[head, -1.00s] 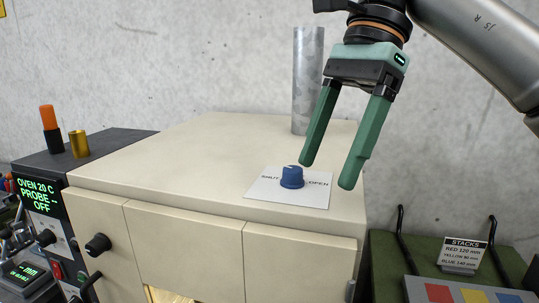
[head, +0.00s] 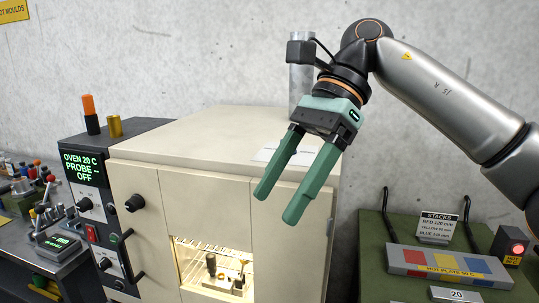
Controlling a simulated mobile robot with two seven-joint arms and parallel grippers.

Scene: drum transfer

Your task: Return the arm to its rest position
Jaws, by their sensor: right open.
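My right gripper (head: 289,192) hangs in the middle of the head view, its two green fingers apart with nothing between them. It is in front of the cream oven (head: 195,135), its fingers pointing down and to the left across the oven's upper front. My right arm (head: 430,88) reaches in from the right side. The white SHUT/OPEN card (head: 268,155) on the oven top is mostly hidden behind the gripper, and the blue knob is not visible. My left gripper is not in view.
A grey flue pipe (head: 300,85) rises behind the gripper. The oven's lit opening (head: 212,262) shows a rack and small items. At right, a green bench holds a STACKS sign (head: 437,227) and a coloured strip plate (head: 447,265). A control box (head: 85,185) stands left.

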